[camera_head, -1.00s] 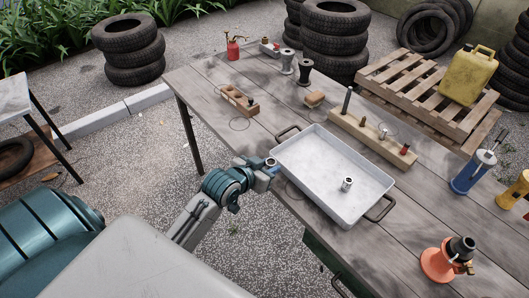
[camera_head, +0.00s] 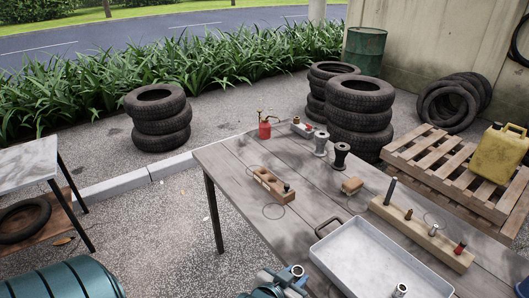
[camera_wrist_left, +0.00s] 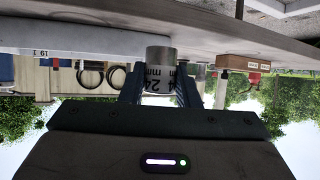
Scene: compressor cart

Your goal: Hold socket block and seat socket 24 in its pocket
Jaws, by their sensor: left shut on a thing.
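My left gripper (camera_head: 294,279) is at the bottom edge of the head view, beside the near table edge and left of the tray. It is shut on a metal socket (camera_head: 297,270). In the left wrist view, the socket (camera_wrist_left: 159,56) sits between the fingers, and its marking reads 24 mm. A small wooden block with pockets (camera_head: 268,182), seemingly the socket block, lies farther back on the table, apart from the gripper. A dark piece stands at its right end. My right gripper is not in view.
A grey metal tray (camera_head: 365,257) holds another socket (camera_head: 401,289). A long wooden rack (camera_head: 409,224) with several upright pieces stands behind it. The tabletop around the socket block is mostly clear.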

